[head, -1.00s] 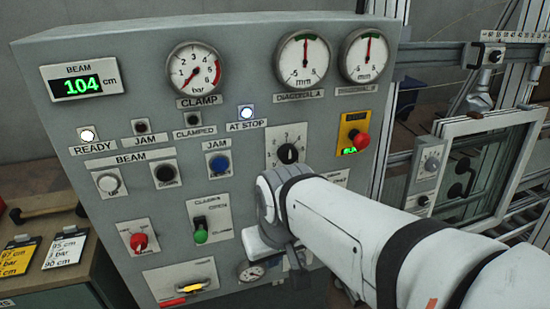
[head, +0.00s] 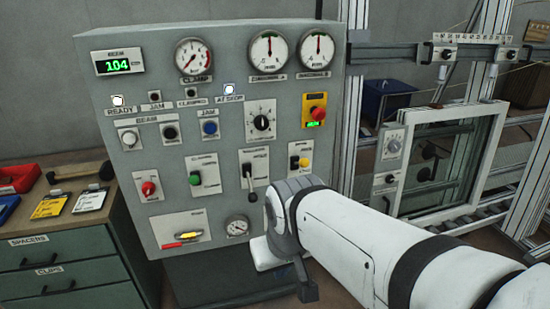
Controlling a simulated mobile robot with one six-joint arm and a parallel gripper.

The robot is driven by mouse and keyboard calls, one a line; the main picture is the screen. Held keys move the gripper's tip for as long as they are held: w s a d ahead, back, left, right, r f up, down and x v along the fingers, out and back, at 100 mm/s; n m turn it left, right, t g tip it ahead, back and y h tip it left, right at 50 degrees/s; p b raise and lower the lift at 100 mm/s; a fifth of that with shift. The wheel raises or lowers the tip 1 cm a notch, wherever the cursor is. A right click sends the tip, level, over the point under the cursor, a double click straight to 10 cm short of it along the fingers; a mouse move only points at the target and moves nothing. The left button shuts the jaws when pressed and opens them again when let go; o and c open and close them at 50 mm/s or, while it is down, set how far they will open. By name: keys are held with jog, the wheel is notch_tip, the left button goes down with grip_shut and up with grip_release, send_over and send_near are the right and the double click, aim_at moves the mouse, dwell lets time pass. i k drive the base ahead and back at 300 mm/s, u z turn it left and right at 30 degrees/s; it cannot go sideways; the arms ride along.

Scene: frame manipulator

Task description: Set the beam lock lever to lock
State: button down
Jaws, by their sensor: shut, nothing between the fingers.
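The grey control panel (head: 215,140) carries several levers, and their small labels are too blurred for me to tell which is the beam lock. A black lever (head: 250,180) hangs down from a pale plate at the lower middle. A red knob (head: 148,188) sits further left. A yellow handle (head: 188,235) lies in a plate at the lower left. My gripper (head: 306,288) is shut and empty, low in front of the panel, apart from the levers; its fingertips are mostly hidden.
A drawer cabinet (head: 70,255) with tags and a red tray (head: 18,178) stands at the left. A metal frame with a window sash (head: 448,165) is at the right. The display (head: 117,66) reads 104; the READY and AT STOP lamps are lit.

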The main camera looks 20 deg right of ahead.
aim_at(304, 163)
jog(key=z, duration=0.7)
jog(key=i, duration=0.85)
jog(key=z, duration=0.35)
jog(key=k, duration=1)
jog(key=u, duration=0.2)
jog(key=i, duration=1)
jog(key=u, duration=0.1)
